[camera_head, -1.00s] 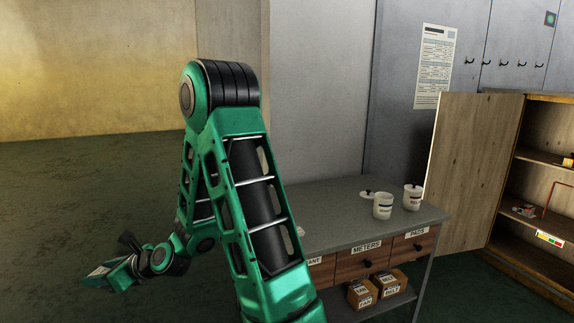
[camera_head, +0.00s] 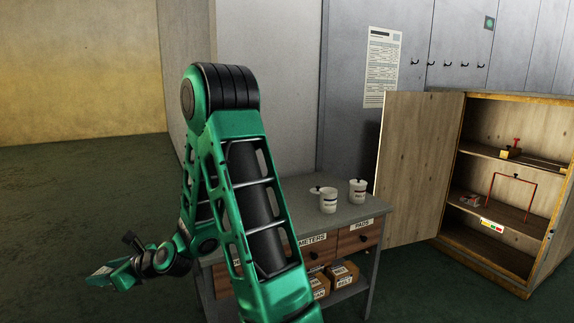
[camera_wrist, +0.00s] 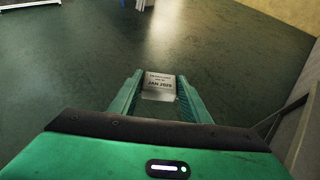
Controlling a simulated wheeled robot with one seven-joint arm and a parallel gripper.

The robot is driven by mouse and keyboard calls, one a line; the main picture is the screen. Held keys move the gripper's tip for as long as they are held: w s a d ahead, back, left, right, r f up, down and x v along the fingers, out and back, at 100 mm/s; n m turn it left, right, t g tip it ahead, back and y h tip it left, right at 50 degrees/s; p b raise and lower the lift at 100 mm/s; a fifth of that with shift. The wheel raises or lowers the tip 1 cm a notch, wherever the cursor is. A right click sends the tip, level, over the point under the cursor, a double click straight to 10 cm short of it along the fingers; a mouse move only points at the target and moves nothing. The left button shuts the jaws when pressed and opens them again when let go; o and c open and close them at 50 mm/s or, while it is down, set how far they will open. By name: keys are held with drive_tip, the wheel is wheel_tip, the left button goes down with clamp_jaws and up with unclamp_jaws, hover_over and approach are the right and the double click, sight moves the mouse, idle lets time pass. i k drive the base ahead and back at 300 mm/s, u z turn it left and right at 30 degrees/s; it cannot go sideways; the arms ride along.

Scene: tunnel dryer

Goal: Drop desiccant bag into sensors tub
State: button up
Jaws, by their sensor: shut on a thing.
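My gripper (camera_head: 100,277) is at the lower left in the head view, away from the bench. In the wrist view its two green fingers (camera_wrist: 160,82) are shut on a pale bag (camera_wrist: 159,88) with printed text ending in "JAN" and a year; I take it for the desiccant bag. Two white tubs stand upright on the bench top: a nearer tub (camera_head: 328,202) and a tub with its lid on (camera_head: 357,192). Their labels are too small to read, so I cannot tell which is the sensors tub. A loose lid (camera_head: 317,190) shows behind the nearer tub.
The grey bench (camera_head: 345,219) has labelled drawers, including "PADS" (camera_head: 357,239), and boxes (camera_head: 343,275) on its lower shelf. An open wooden cabinet (camera_head: 505,190) stands at the right, its door (camera_head: 413,165) swung out beside the bench. The floor at left is clear.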

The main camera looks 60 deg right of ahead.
sight(329, 209)
drive_tip(key=z, duration=1.2)
drive_tip(key=i, duration=1)
